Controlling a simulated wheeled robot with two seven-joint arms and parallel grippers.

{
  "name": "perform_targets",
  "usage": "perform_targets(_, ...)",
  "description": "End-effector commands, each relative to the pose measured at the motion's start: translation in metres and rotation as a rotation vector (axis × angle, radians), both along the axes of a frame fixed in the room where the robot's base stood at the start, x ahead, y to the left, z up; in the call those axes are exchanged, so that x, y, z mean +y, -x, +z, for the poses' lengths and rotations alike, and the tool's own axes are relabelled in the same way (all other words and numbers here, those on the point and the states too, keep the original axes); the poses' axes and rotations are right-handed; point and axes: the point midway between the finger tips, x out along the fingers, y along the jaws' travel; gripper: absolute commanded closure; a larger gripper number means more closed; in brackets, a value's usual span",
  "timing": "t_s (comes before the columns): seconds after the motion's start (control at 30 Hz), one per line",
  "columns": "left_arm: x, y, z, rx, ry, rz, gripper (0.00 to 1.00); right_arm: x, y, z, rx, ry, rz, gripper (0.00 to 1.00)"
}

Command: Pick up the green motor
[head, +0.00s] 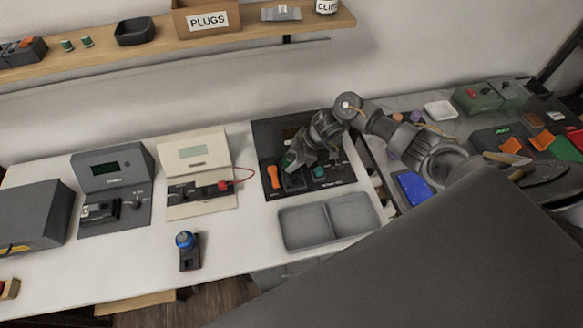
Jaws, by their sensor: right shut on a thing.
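My right arm comes in from the right, and its gripper (297,162) is over the black panel (262,133) at the back middle of the white table. The gripper is shut on the green motor (290,158), of which only a small green patch shows at the fingers. The fingers hide the rest, and I cannot tell whether it is clear of the panel. My left gripper is not in view.
An orange switch (273,177) and a teal part (318,172) are close to the gripper. A grey two-part tray (280,222) lies in front. A blue-topped part (186,241) stands left of it. Meters (192,152) stand further left. A shelf (200,42) runs above.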

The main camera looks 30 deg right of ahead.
Motion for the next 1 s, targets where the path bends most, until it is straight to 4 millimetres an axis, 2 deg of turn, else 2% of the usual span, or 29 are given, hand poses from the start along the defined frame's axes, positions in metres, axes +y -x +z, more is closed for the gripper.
perform_targets(0.27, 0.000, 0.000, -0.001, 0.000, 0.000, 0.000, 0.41, 0.000, -0.001, 0.005, -0.003, -0.001, 0.001, 0.78)
perform_targets(0.37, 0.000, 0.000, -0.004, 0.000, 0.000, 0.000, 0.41, 0.000, -0.002, 0.012, -0.005, -0.001, 0.000, 0.78)
perform_targets(0.5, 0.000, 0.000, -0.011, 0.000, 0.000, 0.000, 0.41, 0.000, -0.001, 0.034, -0.008, -0.001, 0.003, 0.78)
perform_targets(0.8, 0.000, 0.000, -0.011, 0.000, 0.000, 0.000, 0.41, -0.023, 0.047, 0.093, -0.006, 0.003, 0.004, 0.78)
perform_targets(1.0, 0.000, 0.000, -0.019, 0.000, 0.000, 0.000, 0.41, -0.042, 0.087, 0.109, -0.002, 0.003, 0.001, 0.78)
